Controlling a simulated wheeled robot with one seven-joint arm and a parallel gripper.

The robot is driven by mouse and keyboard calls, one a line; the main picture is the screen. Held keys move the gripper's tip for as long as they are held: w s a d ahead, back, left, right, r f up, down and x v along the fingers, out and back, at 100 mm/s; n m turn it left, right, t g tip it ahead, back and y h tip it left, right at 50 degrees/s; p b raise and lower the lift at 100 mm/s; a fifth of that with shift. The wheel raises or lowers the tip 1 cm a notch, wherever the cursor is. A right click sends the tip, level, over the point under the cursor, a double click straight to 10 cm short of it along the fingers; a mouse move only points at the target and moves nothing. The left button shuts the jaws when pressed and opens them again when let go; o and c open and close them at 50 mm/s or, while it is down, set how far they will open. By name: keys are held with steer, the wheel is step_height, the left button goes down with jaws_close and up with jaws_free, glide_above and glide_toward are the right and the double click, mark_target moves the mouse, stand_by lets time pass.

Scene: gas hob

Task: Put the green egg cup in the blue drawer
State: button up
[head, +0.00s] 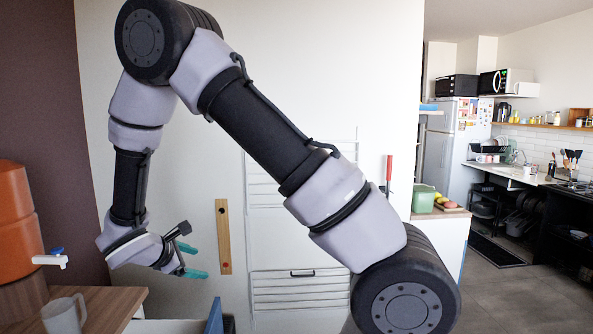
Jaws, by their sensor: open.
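My gripper (192,261) hangs at the left, its two teal fingers apart with nothing visible between them. It is above a blue panel (214,317) at the bottom edge, which looks like the front of the blue drawer, pulled out. A pale strip, perhaps the drawer's inside, shows to the left of the panel; most of the drawer is cut off by the frame. I do not see the green egg cup.
A clear mug (64,316) stands on a wooden top (112,300) at lower left, below an orange dispenser (14,215) with a white tap. A wooden strip (223,236) is on the pale wall behind my gripper. A green container (423,199) stands on a counter farther right.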

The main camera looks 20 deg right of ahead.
steer(key=s+d+r+m+g+y, duration=0.2)
steer(key=s+d+r+m, duration=0.1)
steer(key=d+r+m, duration=0.4)
steer(key=s+d+r+m+g+y, duration=0.1)
steer(key=s+d+r+m+g, duration=0.25)
steer(key=d+r, duration=0.5)
steer(key=s+d+r+m+t+y, duration=0.2)
steer(key=s+r+m+y, duration=0.1)
steer(key=s+r+m, duration=0.3)
steer(key=s+d+r+m+t+y, duration=0.3)
steer(key=s+r+m, duration=0.3)
steer(key=s+r, duration=0.1)
steer(key=shift+v, duration=0.95)
steer(key=shift+w+a+r, duration=0.1)
steer(key=shift+w+r, duration=0.05)
steer(key=shift+w, duration=0.05)
